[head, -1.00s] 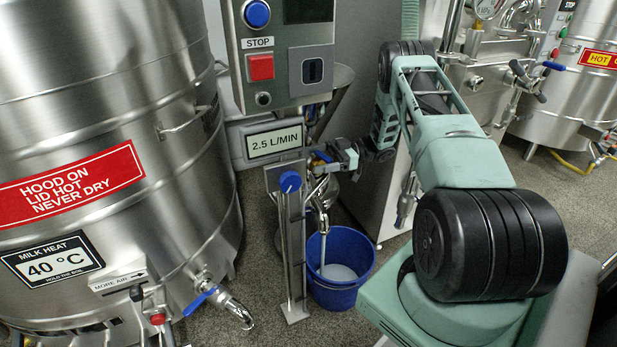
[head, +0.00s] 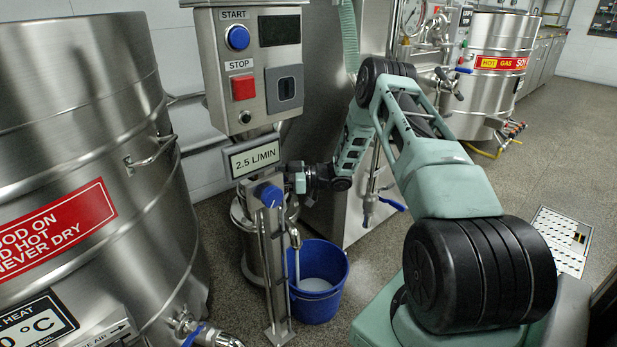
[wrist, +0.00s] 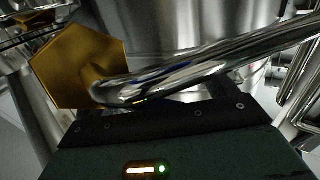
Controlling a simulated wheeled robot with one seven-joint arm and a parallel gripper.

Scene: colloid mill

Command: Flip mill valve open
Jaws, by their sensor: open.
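In the head view, a chrome outlet spout (head: 295,238) hangs over a blue bucket (head: 318,308) holding whitish liquid. A blue knob (head: 268,194) tops the metal post beside it. My gripper (head: 298,181) is open at the valve area, just right of the post and below the rate sign; its fingertips are small and partly hidden. In the wrist view, a brass hexagonal fitting (wrist: 78,65) and a bent chrome pipe or handle (wrist: 200,68) lie close before my gripper (wrist: 155,105). I cannot tell whether the fingers touch them, nor see the valve lever clearly.
A control box (head: 250,60) with start and stop buttons stands above a 2.5 L/MIN sign (head: 255,157). A large steel tank (head: 90,150) fills the left. Another steel vessel (head: 490,80) stands at the back right.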

